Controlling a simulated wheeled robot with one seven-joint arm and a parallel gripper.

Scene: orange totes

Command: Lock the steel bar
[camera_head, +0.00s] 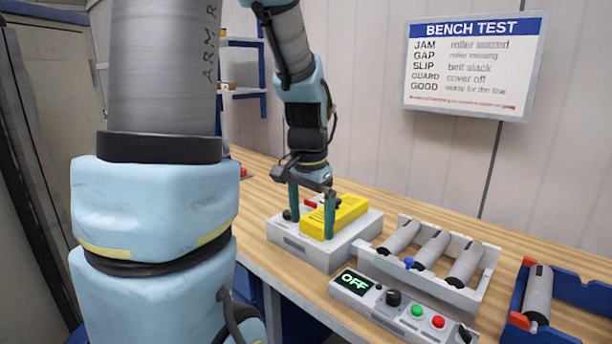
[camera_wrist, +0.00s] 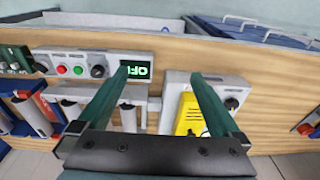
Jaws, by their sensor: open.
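I cannot pick out a thing that is clearly the steel bar. A light grey fixture box (camera_head: 318,258) stands on the bench with a slotted yellow cover (camera_head: 345,213) on top. A small red part (camera_head: 310,205) and a dark knob (camera_head: 290,215) show at its left. In the wrist view my gripper (camera_wrist: 160,75) also shows open, and the yellow cover (camera_wrist: 188,116) is partly hidden behind the right finger.
A control box (camera_head: 375,305) reads OFF and has knobs, a green button (camera_head: 416,310) and a red button (camera_head: 438,321). Behind it a grey tray (camera_head: 483,287) holds three rollers and has a blue knob (camera_head: 409,262).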

